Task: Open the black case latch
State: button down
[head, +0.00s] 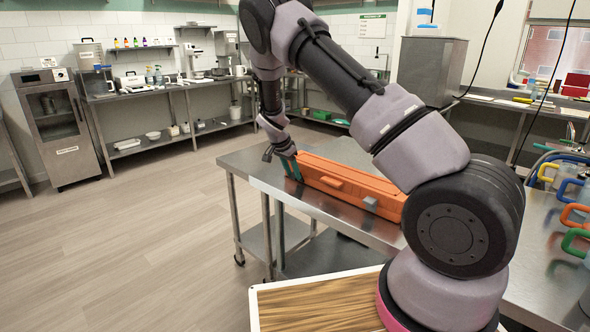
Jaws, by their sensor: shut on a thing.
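A long orange case (345,184) lies on the steel table, with its lid closed as far as I can see. I see no black case; only the orange one shows. My gripper (287,160) is at the case's left end, pointing down, with its jaws shut on a teal piece (293,170) there. The contact is small and partly hidden by the fingers. My arm covers the right end of the case.
The steel table (245,162) is bare to the left of the case. Jugs with coloured handles (572,216) stand on the counter at the right. A wood-grain board (320,305) is in front. The floor at left is clear.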

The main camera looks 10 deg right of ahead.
aim_at(287, 190)
jog(key=f+t+h, duration=0.1)
jog(key=s+a+f+t+h, duration=0.1)
jog(key=h, duration=0.1)
jog(key=shift+a, duration=0.2)
jog(key=shift+s+a+f+t+h, duration=0.1)
jog(key=shift+a+f+t+h, duration=0.05)
jog(key=shift+f+t+h, duration=0.5)
jog(key=shift+s+a+f+t+h, duration=0.15)
jog(key=shift+f+t+h, duration=0.25)
jog(key=shift+h, duration=0.45)
jog(key=shift+c, duration=2)
grip_release()
jog(key=v, duration=1)
jog(key=shift+s+a+r, duration=0.2)
jog(key=shift+s+a, duration=0.05)
